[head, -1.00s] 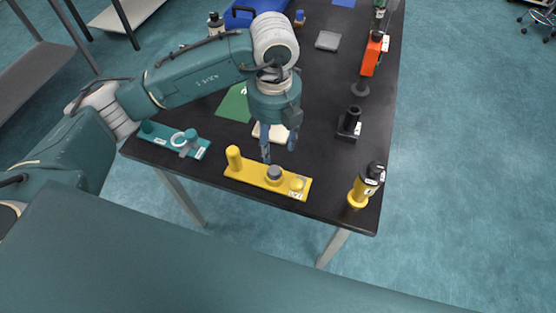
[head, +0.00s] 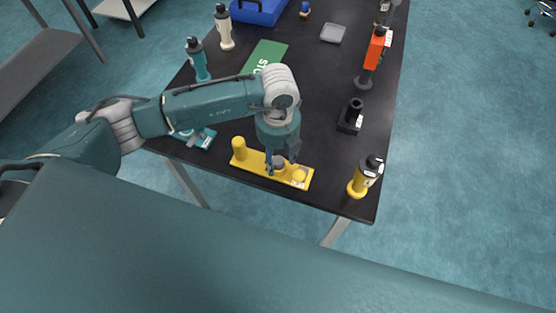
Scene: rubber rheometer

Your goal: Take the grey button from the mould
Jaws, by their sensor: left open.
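The yellow mould (head: 252,169) lies near the front edge of the black table, with a yellow peg (head: 239,146) at its left end and a round yellow knob (head: 299,176) at its right end. The grey button (head: 278,162) sits on the mould between them and is partly covered by my gripper. My left gripper (head: 281,170) points down over the button, open, with its fingers on either side of it. I cannot tell whether the fingers touch it. My right gripper is not in view.
A teal mould (head: 204,139) is left of the yellow one, partly behind my arm. A yellow bottle (head: 358,184) stands at the front right corner. A black holder (head: 350,117) and an orange device (head: 374,52) stand along the right side. The table's middle right is clear.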

